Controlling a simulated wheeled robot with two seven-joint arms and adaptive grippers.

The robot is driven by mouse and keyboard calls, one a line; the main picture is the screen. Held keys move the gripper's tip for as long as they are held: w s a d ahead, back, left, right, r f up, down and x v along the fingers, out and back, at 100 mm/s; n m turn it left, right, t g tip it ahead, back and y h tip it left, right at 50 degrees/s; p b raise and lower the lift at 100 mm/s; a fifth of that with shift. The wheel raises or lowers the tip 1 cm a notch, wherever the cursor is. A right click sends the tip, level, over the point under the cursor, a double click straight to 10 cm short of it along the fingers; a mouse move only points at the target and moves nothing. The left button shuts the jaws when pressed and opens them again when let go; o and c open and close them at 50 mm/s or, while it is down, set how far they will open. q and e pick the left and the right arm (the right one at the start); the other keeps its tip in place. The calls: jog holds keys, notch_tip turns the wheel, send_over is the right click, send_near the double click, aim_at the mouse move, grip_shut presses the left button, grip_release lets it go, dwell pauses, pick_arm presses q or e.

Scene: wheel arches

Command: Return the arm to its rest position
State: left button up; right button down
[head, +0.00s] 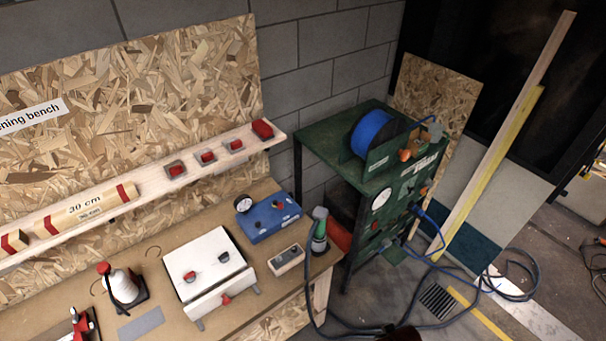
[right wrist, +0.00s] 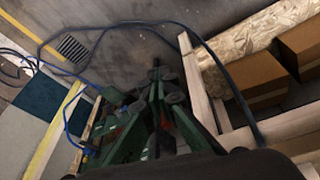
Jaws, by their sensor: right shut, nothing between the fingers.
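My right gripper (right wrist: 158,92) shows in the right wrist view, its dark fingers together with nothing between them. It hangs over the area by the green machine (right wrist: 120,140), which shows behind the fingers, and is apart from the bench as far as I can see. A dark rounded part at the bottom edge of the head view may be my right arm; I cannot tell. My left arm and gripper do not show in either view.
The workbench (head: 170,262) holds a white box (head: 208,262), a blue box (head: 268,217) and a grey-green handheld tool (head: 319,230). The green machine (head: 350,150) stands right of it. Dark hoses (head: 440,325) cross the floor. Leaning planks (head: 500,140) stand at the right.

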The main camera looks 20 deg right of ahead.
jog(key=s+a+f+g+b, duration=0.1)
jog(key=s+f+b, duration=0.2)
jog(key=f, duration=1.2)
jog(key=s+f+b, duration=0.3)
jog(key=f, duration=1.3)
jog(key=s+f+n+g+b, duration=0.1)
jog(key=s+f+b, duration=0.4)
jog(key=s+f, duration=1.2)
jog(key=shift+f+y, duration=0.3)
jog(key=shift+f, duration=0.4)
